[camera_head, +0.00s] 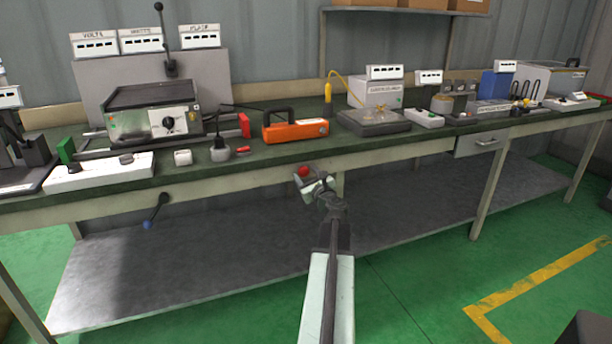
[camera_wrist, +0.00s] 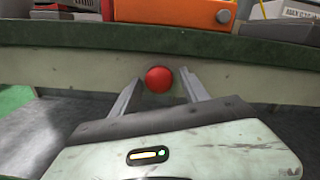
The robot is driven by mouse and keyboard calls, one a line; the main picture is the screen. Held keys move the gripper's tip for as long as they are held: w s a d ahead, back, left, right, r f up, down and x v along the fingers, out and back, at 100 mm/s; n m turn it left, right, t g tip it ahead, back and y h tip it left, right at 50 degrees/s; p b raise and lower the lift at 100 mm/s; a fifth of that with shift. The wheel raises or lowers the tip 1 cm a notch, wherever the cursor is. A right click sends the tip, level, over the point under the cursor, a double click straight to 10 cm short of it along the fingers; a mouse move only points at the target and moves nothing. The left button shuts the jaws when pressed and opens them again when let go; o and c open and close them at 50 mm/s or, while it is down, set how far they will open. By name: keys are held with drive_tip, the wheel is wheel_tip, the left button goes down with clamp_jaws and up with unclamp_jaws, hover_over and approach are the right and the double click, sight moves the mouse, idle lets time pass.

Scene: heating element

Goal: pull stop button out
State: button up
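The red stop button (camera_head: 303,171) sits on the front edge board of the workbench, below the orange device. In the wrist view the round red button (camera_wrist: 159,79) shows between the fingertips of my gripper (camera_wrist: 159,83). One finger is on each side of it, with a small gap showing at the left and right. My gripper (camera_head: 313,180) is open in front of the bench edge. I cannot tell how deep the fingertips reach around the button.
The workbench (camera_head: 400,145) carries an orange handled device (camera_head: 295,129), a grey box with a dial (camera_head: 155,115) and several other instruments. A drawer (camera_head: 482,142) hangs under the bench at the right. A lower shelf (camera_head: 200,245) runs beneath. Green floor is free at the front right.

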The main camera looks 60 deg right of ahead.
clamp_jaws()
idle(1.2)
